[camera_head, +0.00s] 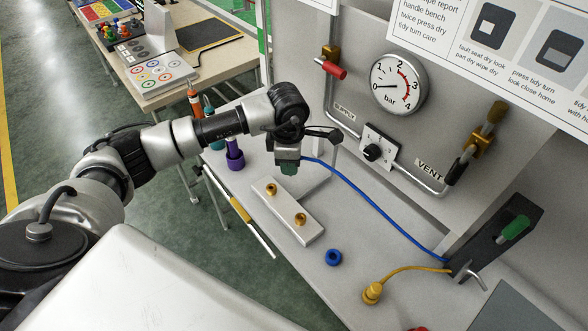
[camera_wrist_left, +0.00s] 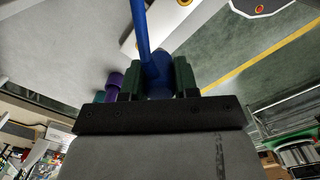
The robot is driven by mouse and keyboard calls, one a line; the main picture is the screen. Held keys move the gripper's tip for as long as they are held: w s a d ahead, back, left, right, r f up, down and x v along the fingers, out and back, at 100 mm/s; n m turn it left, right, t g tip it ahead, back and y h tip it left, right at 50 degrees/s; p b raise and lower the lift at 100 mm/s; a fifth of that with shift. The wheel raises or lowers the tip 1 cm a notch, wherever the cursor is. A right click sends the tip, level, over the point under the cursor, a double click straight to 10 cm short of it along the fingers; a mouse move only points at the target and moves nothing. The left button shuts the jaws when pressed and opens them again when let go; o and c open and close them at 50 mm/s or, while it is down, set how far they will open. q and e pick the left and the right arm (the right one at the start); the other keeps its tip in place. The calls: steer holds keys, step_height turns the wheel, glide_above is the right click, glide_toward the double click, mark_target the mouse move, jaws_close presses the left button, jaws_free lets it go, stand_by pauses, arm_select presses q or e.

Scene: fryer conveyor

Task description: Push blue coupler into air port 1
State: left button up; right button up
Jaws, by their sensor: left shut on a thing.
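My left gripper (camera_head: 288,166) is above the bench, just behind a pale block (camera_head: 287,212) with two brass ports, a left one (camera_head: 271,189) and a right one (camera_head: 300,219). I cannot read which is air port 1. In the left wrist view the green fingers (camera_wrist_left: 158,78) are shut on the blue coupler (camera_wrist_left: 157,88), with its blue hose (camera_wrist_left: 142,35) running up past the block (camera_wrist_left: 165,25). In the head view the fingers hide most of the coupler, and the hose (camera_head: 378,208) runs right. The coupler is apart from both ports. My right gripper is not in view.
A blue ring (camera_head: 333,257) and a yellow coupler (camera_head: 372,292) with its hose lie at the front. A purple bottle-like thing (camera_head: 235,155) stands left. The upright panel with a gauge (camera_head: 398,84) and pipes rises behind. A dark bracket (camera_head: 495,236) stands right.

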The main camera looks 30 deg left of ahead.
arm_select(q)
steer(key=shift+w+a+f+n+b, duration=0.45)
steer(key=shift+a+f+n, duration=0.8)
steer(key=shift+f+n, duration=0.9)
steer(key=shift+w+a+f+n+b, duration=0.45)
steer(key=shift+a+f+n, duration=0.95)
steer(key=shift+n, duration=1.4)
steer(key=shift+w+a+f+n+b, duration=0.2)
steer(key=shift+a+f+n+b, duration=0.7)
steer(key=shift+f+n, duration=1.3)
steer(key=shift+a+r+n+p, duration=0.2)
steer(key=shift+r+n+p, duration=0.05)
steer(key=shift+r+p, duration=0.15)
steer(key=shift+f+b, duration=0.3)
steer(key=shift+f+b, duration=1.1)
steer(key=shift+f, duration=0.1)
